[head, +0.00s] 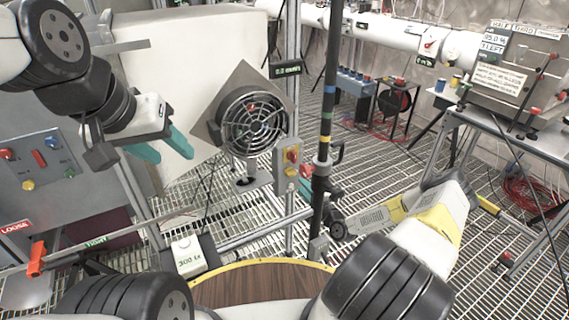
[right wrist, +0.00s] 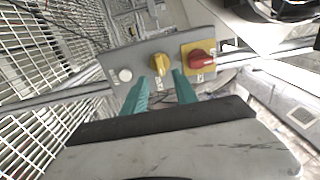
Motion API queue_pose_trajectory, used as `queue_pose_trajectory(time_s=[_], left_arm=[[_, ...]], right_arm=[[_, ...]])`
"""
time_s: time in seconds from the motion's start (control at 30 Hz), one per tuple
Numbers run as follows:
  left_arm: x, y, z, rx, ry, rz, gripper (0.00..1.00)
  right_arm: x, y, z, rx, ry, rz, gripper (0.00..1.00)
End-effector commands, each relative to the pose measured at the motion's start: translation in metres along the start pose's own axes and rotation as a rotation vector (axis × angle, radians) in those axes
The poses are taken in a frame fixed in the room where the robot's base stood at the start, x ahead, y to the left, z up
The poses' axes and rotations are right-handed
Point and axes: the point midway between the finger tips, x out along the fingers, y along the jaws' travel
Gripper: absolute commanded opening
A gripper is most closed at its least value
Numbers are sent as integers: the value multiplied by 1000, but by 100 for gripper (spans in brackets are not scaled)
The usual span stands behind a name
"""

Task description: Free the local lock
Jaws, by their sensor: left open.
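A grey control box (head: 287,166) is fixed to the upright post in the head view. In the right wrist view it carries a white button (right wrist: 125,75), a yellow knob (right wrist: 161,64) and a red rotary switch (right wrist: 201,58) on a yellow plate. Their small labels are unreadable, so I cannot tell which is the local lock. My right gripper (right wrist: 160,79) is open, its teal fingers pointing at the box with the yellow knob between and beyond the tips. I cannot tell whether they touch it. My left gripper (head: 163,148) is open and empty at the left, away from the box.
A round caged fan (head: 252,122) is above and left of the box. A dark pole (head: 326,110) with coloured bands stands just right of it. A switch panel (head: 38,160) is at far left. A wooden-topped surface (head: 258,286) is in front. Open grating lies behind.

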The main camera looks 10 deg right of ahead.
Motion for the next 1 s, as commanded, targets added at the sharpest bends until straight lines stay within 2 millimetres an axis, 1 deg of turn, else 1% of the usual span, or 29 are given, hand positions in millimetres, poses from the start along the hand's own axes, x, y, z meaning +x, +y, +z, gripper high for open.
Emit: queue_pose_trajectory(time_s=[0.13, 0.4, 0.5, 0.63, 0.87, 0.93, 1.0], left_arm=[[0, 0, 0, 0, 0, 0, 48], [0, 0, 0, 0, 0, 0, 48], [0, 0, 0, 0, 0, 0, 48], [0, 0, 0, 0, 0, 0, 48], [0, 0, 0, 0, 0, 0, 48], [0, 0, 0, 0, 0, 0, 48], [0, 0, 0, 0, 0, 0, 48]], right_arm=[[16, 0, 1, 1, 1, -5, 35], [59, 0, 1, 0, 0, -3, 35], [69, 0, 0, -1, 0, -2, 35], [76, 0, 1, 0, 0, -1, 35], [77, 0, 0, 1, 0, -1, 35], [77, 0, 0, 1, 0, -1, 25], [76, 0, 0, 0, 0, -1, 11]])
